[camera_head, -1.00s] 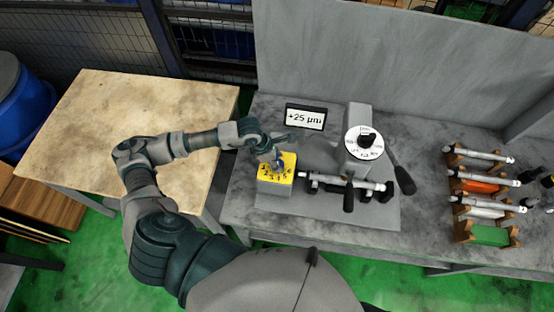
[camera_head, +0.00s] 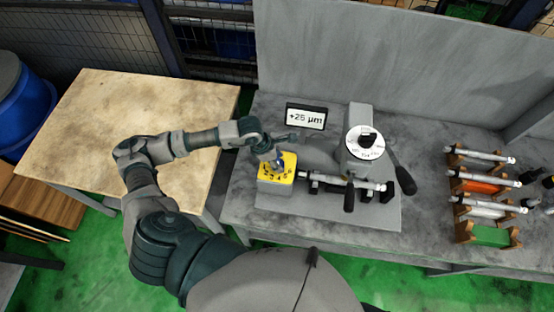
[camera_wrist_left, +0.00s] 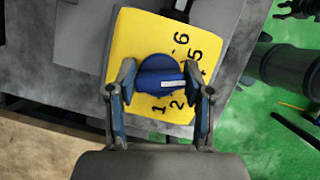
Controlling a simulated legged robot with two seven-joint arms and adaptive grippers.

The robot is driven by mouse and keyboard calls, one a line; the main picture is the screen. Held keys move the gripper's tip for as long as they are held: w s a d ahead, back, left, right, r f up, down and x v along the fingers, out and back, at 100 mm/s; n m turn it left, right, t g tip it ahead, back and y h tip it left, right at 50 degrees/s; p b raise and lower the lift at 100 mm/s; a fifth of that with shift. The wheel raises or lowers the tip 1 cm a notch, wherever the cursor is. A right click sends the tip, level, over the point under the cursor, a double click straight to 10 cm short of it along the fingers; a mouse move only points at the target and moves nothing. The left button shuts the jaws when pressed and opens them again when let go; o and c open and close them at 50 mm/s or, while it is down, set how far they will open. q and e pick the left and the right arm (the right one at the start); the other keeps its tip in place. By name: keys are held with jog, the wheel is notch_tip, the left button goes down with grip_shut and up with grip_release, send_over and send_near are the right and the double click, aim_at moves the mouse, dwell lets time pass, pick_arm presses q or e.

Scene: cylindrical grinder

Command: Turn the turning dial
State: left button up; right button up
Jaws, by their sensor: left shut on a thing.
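The turning dial is a blue knob with a white pointer mark, and it shows in the left wrist view (camera_wrist_left: 160,73). It sits on a yellow numbered plate (camera_wrist_left: 130,42), which also tops a grey box in the head view (camera_head: 267,172). My left gripper (camera_wrist_left: 159,88) is shut on the blue knob from above, one finger on each side. In the head view my left gripper (camera_head: 275,157) hides most of the knob. In the wrist view the white mark points right, between the numbers 2 and 5, with some digits hidden.
A grinder with a white dial (camera_head: 365,142), black levers and a clamped shaft stands right of the yellow plate. A display (camera_head: 306,117) reading +25 µm stands behind. A rack (camera_head: 484,205) of shafts is at the right. The wooden table (camera_head: 90,130) at left is clear.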

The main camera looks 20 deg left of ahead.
pick_arm(q)
jog(key=shift+w+r, duration=0.2)
jog(key=shift+w, duration=0.05)
dwell(0.6)
jog(key=o, duration=1)
jog(key=shift+c, duration=0.2)
jog(key=shift+o, duration=0.9)
jog(key=shift+d+f, duration=0.1)
jog(key=v, duration=1.2)
jog(key=shift+f, duration=0.1)
